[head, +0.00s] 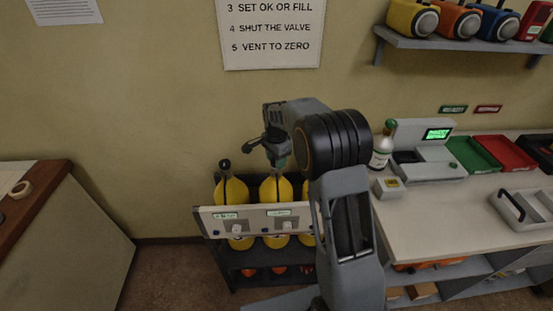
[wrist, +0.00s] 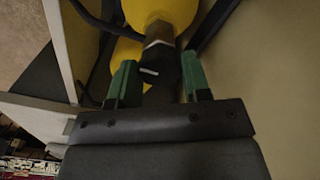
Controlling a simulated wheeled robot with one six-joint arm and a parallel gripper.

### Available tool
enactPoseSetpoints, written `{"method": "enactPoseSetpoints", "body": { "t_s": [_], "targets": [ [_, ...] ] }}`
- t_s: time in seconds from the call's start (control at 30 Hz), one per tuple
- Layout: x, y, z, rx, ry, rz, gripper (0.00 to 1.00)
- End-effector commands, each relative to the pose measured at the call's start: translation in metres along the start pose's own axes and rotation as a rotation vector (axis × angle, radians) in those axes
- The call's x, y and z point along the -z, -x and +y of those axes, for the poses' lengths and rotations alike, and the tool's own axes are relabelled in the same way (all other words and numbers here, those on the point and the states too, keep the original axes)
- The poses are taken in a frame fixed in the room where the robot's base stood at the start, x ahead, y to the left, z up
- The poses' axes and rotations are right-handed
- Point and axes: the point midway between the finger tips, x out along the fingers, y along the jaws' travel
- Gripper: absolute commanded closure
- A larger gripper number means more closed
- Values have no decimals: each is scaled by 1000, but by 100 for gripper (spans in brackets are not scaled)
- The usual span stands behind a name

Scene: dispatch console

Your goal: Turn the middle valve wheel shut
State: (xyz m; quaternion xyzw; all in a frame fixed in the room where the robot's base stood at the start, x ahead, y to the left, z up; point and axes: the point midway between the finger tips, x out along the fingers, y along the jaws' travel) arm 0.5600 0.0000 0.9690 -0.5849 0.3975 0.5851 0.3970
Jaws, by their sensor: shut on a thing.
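Several yellow cylinders stand in a dark rack (head: 216,262) in the head view, the left one (head: 231,190) with a black valve wheel (head: 225,164) on top. My gripper (head: 277,160) is over the middle cylinder (head: 268,191), pointing down, and hides its valve wheel there. In the wrist view the black middle valve wheel (wrist: 162,66), with a white mark on it, sits between the two green fingertips of my gripper (wrist: 160,82), which is shut on it. A yellow cylinder (wrist: 160,12) shows beyond the wheel. My arm partly hides the right cylinder.
A pale panel (head: 257,211) with small green displays crosses the rack's front. To the right is a counter (head: 430,205) with a white bottle (head: 381,152), a green tray (head: 472,154) and a red tray (head: 508,152). A wall shelf (head: 450,42) hangs above. Floor at left is clear.

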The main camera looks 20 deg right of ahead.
Motion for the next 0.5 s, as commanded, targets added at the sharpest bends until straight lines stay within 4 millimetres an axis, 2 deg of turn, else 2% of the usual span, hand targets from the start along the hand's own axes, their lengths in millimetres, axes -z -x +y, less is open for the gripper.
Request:
{"method": "enactPoseSetpoints", "body": {
  "t_s": [0.27,0.3,0.5],
  "targets": [
    [0,0,0,0,-3,0,80],
    [0,0,0,0,-3,0,52],
    [0,0,0,1,-1,0,33]
  ]
}}
